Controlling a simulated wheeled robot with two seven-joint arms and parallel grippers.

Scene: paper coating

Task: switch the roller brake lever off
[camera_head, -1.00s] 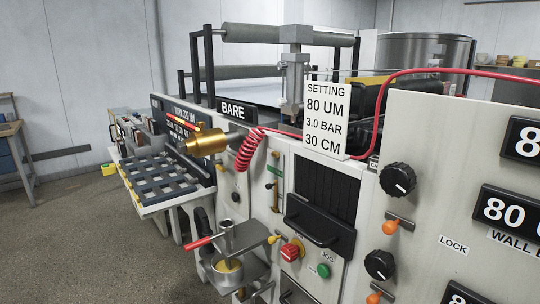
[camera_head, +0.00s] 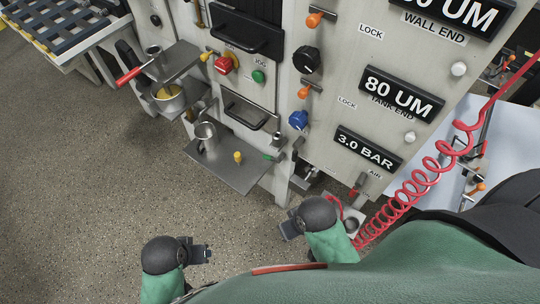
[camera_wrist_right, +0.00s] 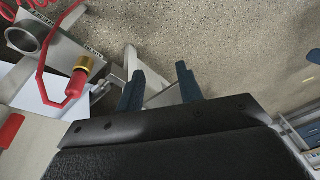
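I cannot tell for sure which control is the roller brake lever, as no label naming it is readable. Candidates on the machine front are a small yellow-knobbed lever (camera_head: 207,56) beside a red button and a red-handled lever (camera_head: 356,187) below the AIR label. My left gripper (camera_head: 206,254) is over the floor in front of the machine, touching nothing; its finger gap is unclear. My right gripper (camera_head: 288,229) is low in front of the panel's bottom edge. In the right wrist view its two blue fingers (camera_wrist_right: 160,92) are apart with nothing between them.
The panel carries orange-handled locks (camera_head: 314,19), a black knob (camera_head: 307,60), a blue knob (camera_head: 298,120) and a 3.0 BAR display (camera_head: 368,148). A metal shelf (camera_head: 235,170) juts out. A coiled red hose (camera_head: 410,195) hangs at the right. The floor (camera_head: 80,180) at left is clear.

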